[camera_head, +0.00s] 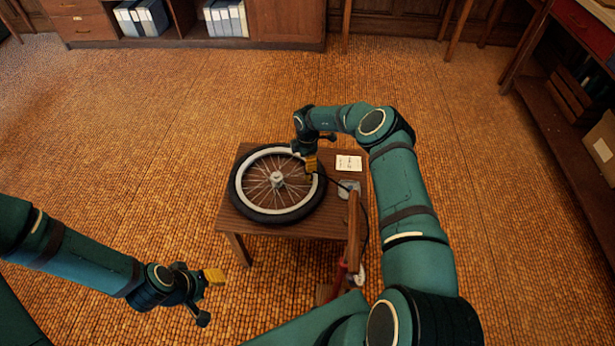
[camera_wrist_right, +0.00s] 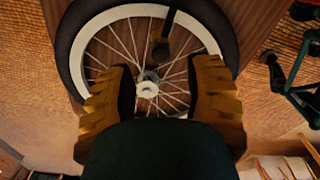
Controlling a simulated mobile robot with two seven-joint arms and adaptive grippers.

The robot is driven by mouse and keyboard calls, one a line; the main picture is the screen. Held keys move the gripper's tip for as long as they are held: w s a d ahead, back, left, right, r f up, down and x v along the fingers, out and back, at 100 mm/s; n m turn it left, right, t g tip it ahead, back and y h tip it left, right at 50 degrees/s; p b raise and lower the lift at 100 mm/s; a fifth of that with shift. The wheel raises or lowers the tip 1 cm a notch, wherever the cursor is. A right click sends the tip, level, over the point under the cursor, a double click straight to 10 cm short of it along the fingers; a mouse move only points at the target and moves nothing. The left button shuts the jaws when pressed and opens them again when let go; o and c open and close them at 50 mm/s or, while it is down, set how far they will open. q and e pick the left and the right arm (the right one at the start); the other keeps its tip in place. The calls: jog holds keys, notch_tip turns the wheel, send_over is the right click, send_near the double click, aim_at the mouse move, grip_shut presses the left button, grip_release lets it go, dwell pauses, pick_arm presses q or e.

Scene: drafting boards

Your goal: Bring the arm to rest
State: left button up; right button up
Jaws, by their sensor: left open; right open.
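My right gripper (camera_head: 317,160) is over the right side of a spoked wheel (camera_head: 262,208) in the head view. In the right wrist view its yellow-padded fingers (camera_wrist_right: 162,92) are apart, with nothing held between them. The wheel (camera_wrist_right: 73,43), with a black tyre and white rim, lies flat on a small wooden table (camera_head: 300,229) below the fingers. My left gripper (camera_head: 208,292) is open and empty at the lower left, over the floor and away from the table.
A white card (camera_head: 349,163) and a small grey object (camera_head: 348,188) lie on the table's right side. A thin black hose runs from the wheel area past the table's right edge. Cabinets (camera_head: 288,22) line the back, and shelving (camera_head: 555,115) stands at right. Open floor surrounds the table.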

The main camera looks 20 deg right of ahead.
notch_tip(320, 180, up, 5)
jog(key=shift+r, duration=0.1)
jog(key=s+a+r+n+t+h, duration=0.1)
jog(key=s+a+n+t, duration=0.4)
jog(key=n, duration=1.1)
jog(key=s+a+n+t, duration=0.1)
jog(key=s+a+n, duration=0.2)
jog(key=a+n, duration=0.8)
jog(key=s+a+r+n+g+y, duration=0.1)
jog(key=s+a+n+g+y, duration=0.1)
jog(key=s+n, duration=0.9)
jog(key=s+a+r+n+g+y, duration=0.1)
jog(key=s+a+n+g+y, duration=0.1)
jog(key=s+n, duration=1)
jog(key=a+n, duration=0.1)
jog(key=n, duration=0.3)
jog(key=shift+s+y, duration=0.3)
jog(key=shift+y, duration=0.1)
jog(key=shift+a, duration=0.1)
